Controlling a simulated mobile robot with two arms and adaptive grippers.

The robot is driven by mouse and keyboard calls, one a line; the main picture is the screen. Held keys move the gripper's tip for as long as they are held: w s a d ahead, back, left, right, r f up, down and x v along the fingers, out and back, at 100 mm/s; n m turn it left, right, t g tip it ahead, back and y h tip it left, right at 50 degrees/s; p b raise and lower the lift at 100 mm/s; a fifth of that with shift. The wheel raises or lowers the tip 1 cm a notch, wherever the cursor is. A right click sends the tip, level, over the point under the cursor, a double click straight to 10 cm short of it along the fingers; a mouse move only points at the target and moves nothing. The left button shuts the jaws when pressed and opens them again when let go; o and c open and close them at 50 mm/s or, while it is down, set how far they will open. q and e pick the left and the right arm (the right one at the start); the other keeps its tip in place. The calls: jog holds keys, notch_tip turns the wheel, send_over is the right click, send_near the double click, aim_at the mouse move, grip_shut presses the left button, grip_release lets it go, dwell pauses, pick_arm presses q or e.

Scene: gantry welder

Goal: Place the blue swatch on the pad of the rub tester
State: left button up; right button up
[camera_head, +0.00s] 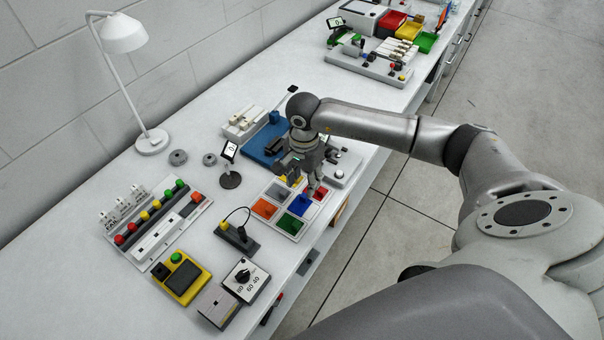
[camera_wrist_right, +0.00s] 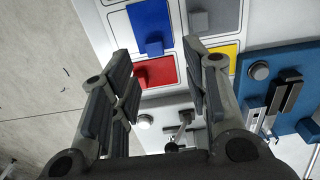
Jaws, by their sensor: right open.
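The blue swatch (camera_head: 300,204) lies in a white sample tray (camera_head: 290,237) with a small raised blue tab. In the right wrist view the blue swatch (camera_wrist_right: 150,17) is ahead of the fingertips. My right gripper (camera_head: 299,179) is open and empty above the tray's far end; in its wrist view the open fingers (camera_wrist_right: 156,52) frame the red swatch and the blue tab. A blue-based device (camera_head: 256,150), apparently the rub tester, stands just beyond the tray. It also shows in the wrist view (camera_wrist_right: 300,68). Its pad is not clearly distinguishable. My left gripper is out of view.
Red (camera_head: 319,193), green (camera_head: 287,223), orange (camera_head: 264,208), grey (camera_head: 279,192) and partly hidden yellow (camera_head: 291,179) swatches share the tray. A small black stand (camera_head: 236,240) is left of it. The bench's front edge is close on the right.

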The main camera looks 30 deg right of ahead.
aim_at(304, 195)
jog(key=shift+s+f+p, duration=0.15)
jog(key=shift+f+p, duration=0.2)
jog(key=f+p, duration=0.1)
jog(key=f, duration=0.2)
jog(key=shift+s+a+f+p, duration=0.15)
jog(key=shift+s+f+p, duration=0.05)
jog(key=shift+p, duration=0.15)
jog(key=shift+f, duration=0.5)
jog(key=c, duration=0.9)
jog(key=shift+r, duration=0.1)
